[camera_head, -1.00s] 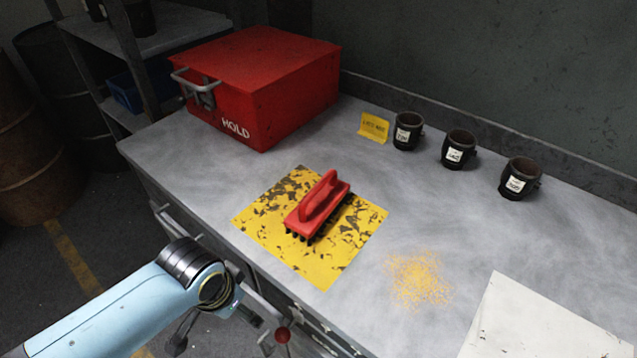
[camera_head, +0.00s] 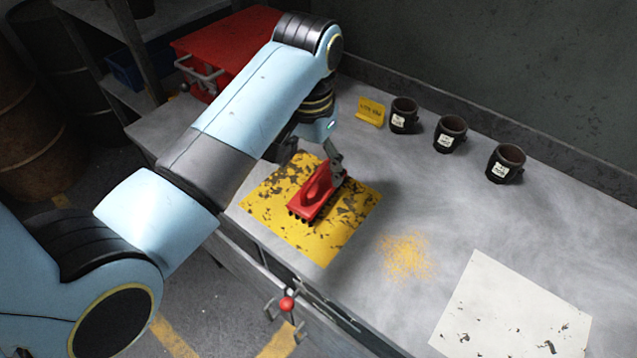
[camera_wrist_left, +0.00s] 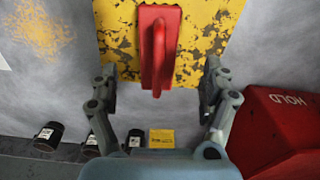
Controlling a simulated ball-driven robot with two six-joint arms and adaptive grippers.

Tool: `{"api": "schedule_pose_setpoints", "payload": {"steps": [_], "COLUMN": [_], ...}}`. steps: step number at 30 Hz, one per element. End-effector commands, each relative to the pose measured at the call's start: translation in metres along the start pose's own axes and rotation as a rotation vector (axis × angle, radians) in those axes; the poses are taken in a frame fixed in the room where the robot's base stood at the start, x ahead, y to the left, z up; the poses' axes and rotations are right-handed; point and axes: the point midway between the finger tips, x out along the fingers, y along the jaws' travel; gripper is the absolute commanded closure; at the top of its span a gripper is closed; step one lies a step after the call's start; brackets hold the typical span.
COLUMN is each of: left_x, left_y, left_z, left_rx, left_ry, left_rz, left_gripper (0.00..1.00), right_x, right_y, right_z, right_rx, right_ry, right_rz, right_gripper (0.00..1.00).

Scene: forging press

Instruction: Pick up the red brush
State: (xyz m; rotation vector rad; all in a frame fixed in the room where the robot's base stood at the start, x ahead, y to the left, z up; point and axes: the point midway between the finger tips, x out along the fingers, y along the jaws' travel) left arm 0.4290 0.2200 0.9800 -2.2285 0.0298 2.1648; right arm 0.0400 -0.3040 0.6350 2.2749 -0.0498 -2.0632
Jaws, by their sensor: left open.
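The red brush (camera_head: 318,191) lies bristles down on the worn yellow mat (camera_head: 310,245), its handle on top. In the left wrist view the brush (camera_wrist_left: 158,45) shows between and beyond the two spread fingers, on the yellow mat (camera_wrist_left: 212,25). My left gripper (camera_head: 312,160) is open and empty, at the far side of the brush. In the wrist view the left gripper (camera_wrist_left: 158,85) has its fingers on either side of the handle's line. Whether a finger touches the brush I cannot tell. My right gripper does not show.
The red HOLD box (camera_head: 215,50) stands at the back left, partly behind my arm. Three dark mugs, the nearest one (camera_head: 505,163), and a yellow card (camera_head: 370,111) line the back. Yellow powder (camera_head: 405,257) and a white sheet (camera_head: 510,310) lie to the right.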

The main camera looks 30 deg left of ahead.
Motion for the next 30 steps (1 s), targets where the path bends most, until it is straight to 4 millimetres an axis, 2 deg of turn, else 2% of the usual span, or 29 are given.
{"api": "schedule_pose_setpoints", "payload": {"steps": [2,5,12,20,27,30], "left_x": [-0.013,-0.014,0.023,0.047,0.083,0.088], "left_y": [0.006,0.01,0.01,0.006,0.003,0.003], "left_z": [-0.013,-0.018,-0.018,-0.017,-0.016,-0.016], "left_rx": [0.006,0.01,0.011,0.011,0.01,0.01], "left_ry": [-0.015,-0.03,-0.033,-0.033,-0.031,-0.029], "left_rz": [0.008,0.011,0.012,0.01,0.012,0.012], "left_gripper": [0.19,0.19,0.19,0.19,0.19,0.19], "right_x": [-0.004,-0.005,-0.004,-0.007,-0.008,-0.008], "right_y": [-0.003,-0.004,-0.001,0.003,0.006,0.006], "right_z": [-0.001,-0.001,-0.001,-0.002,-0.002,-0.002], "right_rx": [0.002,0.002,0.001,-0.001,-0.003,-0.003], "right_ry": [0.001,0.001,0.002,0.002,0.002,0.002], "right_rz": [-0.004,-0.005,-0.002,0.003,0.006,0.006], "right_gripper": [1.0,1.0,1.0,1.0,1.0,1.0]}}
